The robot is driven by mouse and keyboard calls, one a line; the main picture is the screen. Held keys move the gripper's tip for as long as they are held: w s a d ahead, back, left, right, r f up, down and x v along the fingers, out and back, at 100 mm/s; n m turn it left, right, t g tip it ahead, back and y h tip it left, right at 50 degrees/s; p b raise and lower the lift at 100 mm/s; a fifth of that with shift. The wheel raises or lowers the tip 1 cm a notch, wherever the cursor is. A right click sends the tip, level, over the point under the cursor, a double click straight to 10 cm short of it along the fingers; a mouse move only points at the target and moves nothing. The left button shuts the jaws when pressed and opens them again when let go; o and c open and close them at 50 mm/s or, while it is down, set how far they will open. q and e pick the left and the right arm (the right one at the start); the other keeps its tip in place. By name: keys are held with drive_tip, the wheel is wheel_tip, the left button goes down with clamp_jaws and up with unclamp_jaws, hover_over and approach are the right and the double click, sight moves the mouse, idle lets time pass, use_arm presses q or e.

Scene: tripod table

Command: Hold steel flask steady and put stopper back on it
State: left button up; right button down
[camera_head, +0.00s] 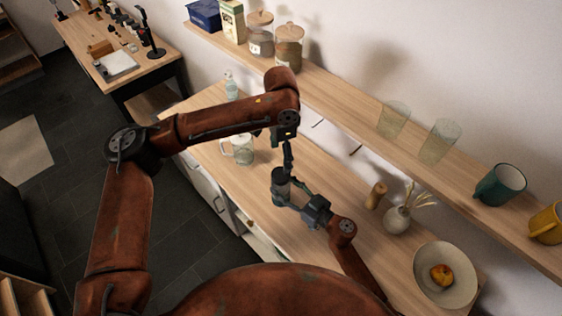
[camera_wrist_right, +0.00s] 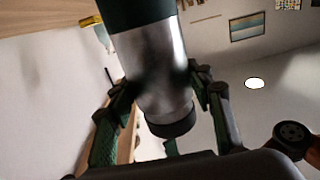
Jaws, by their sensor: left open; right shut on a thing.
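The steel flask (camera_head: 281,186) stands over the right part of the worktop, and my right gripper (camera_head: 291,197) is shut around its body. In the right wrist view the flask (camera_wrist_right: 152,65) shows a bright steel body with a dark green band at one end and a narrower black piece (camera_wrist_right: 172,123) at the other. The right gripper's fingers (camera_wrist_right: 160,100) are on either side of it. I cannot tell for sure whether the black piece is the stopper. My left gripper (camera_head: 288,160) is open just above the flask; its fingertips are small and dark, so contact is unclear.
A glass mug (camera_head: 242,150) and a clear bottle (camera_head: 231,88) stand left on the worktop (camera_head: 215,105). A shelf (camera_head: 345,120) with jars, glasses and mugs runs behind.

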drive_tip(key=shift+f, duration=0.25)
drive_tip(key=c, duration=1.4)
unclamp_jaws()
drive_tip(key=o, duration=0.5)
drive_tip(key=shift+r, duration=0.2)
drive_tip(key=v, duration=1.2)
